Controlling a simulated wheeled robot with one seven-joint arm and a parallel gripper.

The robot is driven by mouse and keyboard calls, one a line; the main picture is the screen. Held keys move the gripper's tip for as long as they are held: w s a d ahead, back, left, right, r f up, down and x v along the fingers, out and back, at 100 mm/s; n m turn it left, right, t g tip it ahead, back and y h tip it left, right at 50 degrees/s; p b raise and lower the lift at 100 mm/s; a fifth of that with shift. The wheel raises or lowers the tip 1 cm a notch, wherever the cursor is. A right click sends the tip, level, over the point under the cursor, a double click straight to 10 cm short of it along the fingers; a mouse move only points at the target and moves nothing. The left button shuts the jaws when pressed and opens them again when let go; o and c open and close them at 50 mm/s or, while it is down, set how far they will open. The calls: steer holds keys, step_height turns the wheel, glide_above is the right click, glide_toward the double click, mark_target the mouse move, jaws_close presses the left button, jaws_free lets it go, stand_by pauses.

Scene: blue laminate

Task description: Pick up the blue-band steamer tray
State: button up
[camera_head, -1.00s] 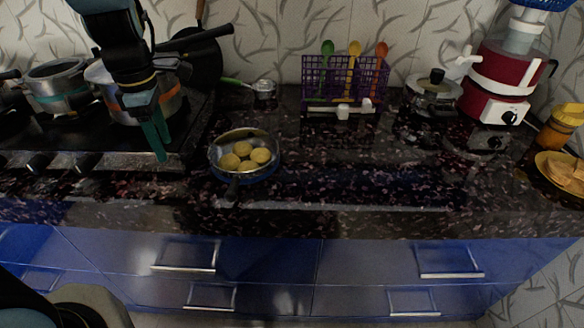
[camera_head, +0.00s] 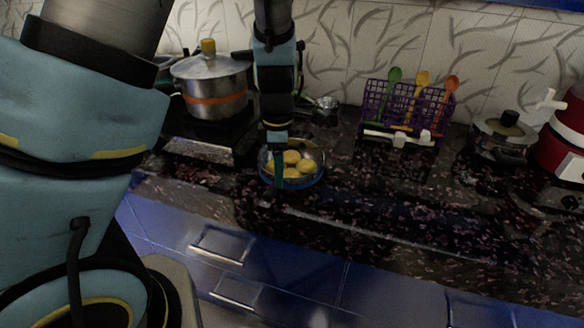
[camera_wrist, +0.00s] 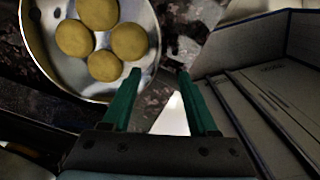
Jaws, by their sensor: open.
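The blue-band steamer tray (camera_head: 310,183) is a shallow round metal tray with a blue band, holding several yellow round pieces. It rests on the dark speckled counter, right of the stove. My gripper (camera_head: 274,190) is at its left front side in the head view and hides part of it. In the wrist view the tray (camera_wrist: 36,30) fills the upper left. There my gripper (camera_wrist: 158,72) is open, with nothing between the fingers. One fingertip overlaps the tray's edge and the other is outside it. I cannot tell whether they touch.
A pot with an orange band (camera_head: 215,100) stands on the stove to the left. A purple rack (camera_head: 405,108) with spoons stands behind right. A lidded pot (camera_head: 503,138) and a red-white appliance (camera_head: 565,145) are farther right. The counter (camera_head: 400,200) in front right is clear.

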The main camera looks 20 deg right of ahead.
steer(key=shift+s+d+f, duration=0.1)
steer(key=shift+f, duration=1.85)
jaws_close()
